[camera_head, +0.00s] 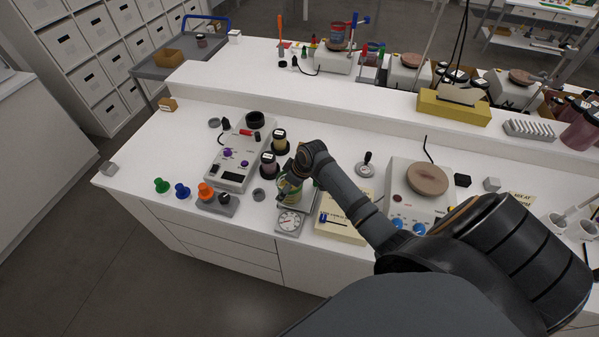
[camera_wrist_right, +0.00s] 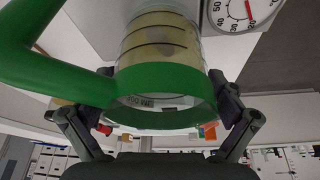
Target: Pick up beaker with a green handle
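The beaker with a green handle (camera_wrist_right: 165,45) fills the upper middle of the right wrist view. In the head view the beaker (camera_head: 289,188) shows only partly, behind my right gripper (camera_head: 294,176), at the dial scale. In the right wrist view my right gripper (camera_wrist_right: 162,100) has one finger on each side of the collar, and both pads appear to touch it. I cannot tell whether the beaker rests on the scale. My left gripper is not in view.
The dial scale (camera_head: 289,222) is at the bench's front edge. Dark jars (camera_head: 269,165) and a grey device (camera_head: 232,175) stand left of the beaker. A yellowish book (camera_head: 340,228) and a hotplate (camera_head: 408,195) lie to the right.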

